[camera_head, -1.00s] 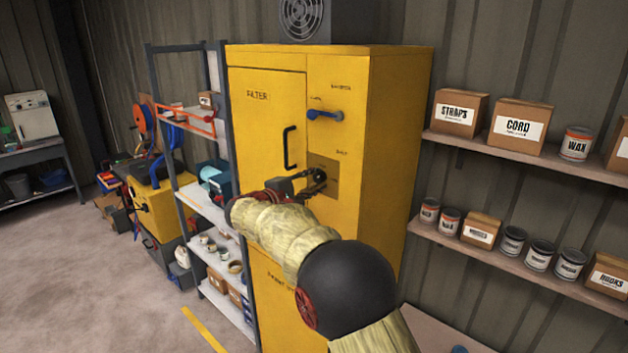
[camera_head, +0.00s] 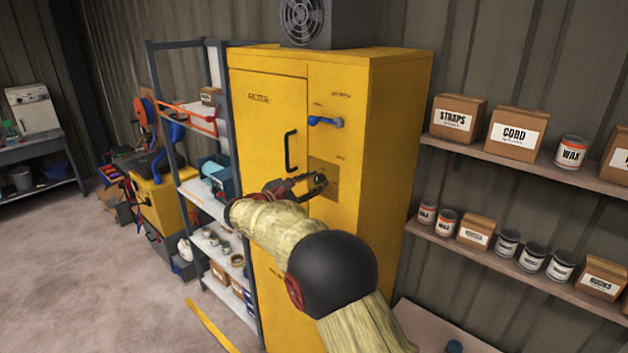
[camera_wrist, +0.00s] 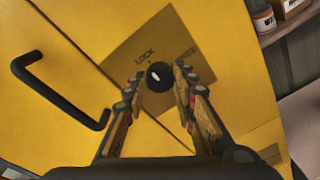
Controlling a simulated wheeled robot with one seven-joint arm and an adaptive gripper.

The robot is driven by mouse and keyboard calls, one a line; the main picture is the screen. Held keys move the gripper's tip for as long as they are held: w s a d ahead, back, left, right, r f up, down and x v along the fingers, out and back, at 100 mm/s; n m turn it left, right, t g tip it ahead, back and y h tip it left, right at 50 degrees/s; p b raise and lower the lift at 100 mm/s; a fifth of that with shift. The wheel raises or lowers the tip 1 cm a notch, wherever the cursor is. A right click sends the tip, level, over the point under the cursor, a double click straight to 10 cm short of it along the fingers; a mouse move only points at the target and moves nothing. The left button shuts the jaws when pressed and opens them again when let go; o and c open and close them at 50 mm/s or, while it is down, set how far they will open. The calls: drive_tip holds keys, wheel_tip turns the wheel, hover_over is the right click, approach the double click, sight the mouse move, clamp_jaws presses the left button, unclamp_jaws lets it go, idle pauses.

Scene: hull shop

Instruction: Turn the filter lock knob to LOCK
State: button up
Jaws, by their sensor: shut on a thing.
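The filter lock knob (camera_wrist: 159,76) is small, round and black, with a pale mark on its face. It sits on a darker square plate (camera_wrist: 138,50) on the yellow cabinet (camera_head: 395,150). The word LOCK is printed on the plate above the knob in the wrist view; a second label to its right is too blurred to read. My gripper (camera_wrist: 156,78) has one finger on each side of the knob and is shut on it. In the head view my gripper (camera_head: 316,184) is at the plate, and its fingers partly hide the knob. Which way the knob points is unclear.
The filter door with its black handle (camera_head: 290,152) is closed, left of the plate. A blue lever (camera_head: 325,121) is above the plate. Shelves with boxes and cans (camera_head: 520,150) stand right; a grey rack (camera_head: 205,190) stands left. The floor at left is clear.

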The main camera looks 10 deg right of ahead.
idle(0.4)
drive_tip(key=o, duration=1.1)
drive_tip(key=shift+o, duration=0.3)
drive_tip(key=shift+a, duration=0.1)
drive_tip(key=f+v, duration=0.1)
drive_tip(key=v, duration=1)
drive_tip(key=shift+s+a+r, duration=0.25)
drive_tip(key=shift+a+r, duration=0.05)
drive_tip(key=shift+r, duration=0.2)
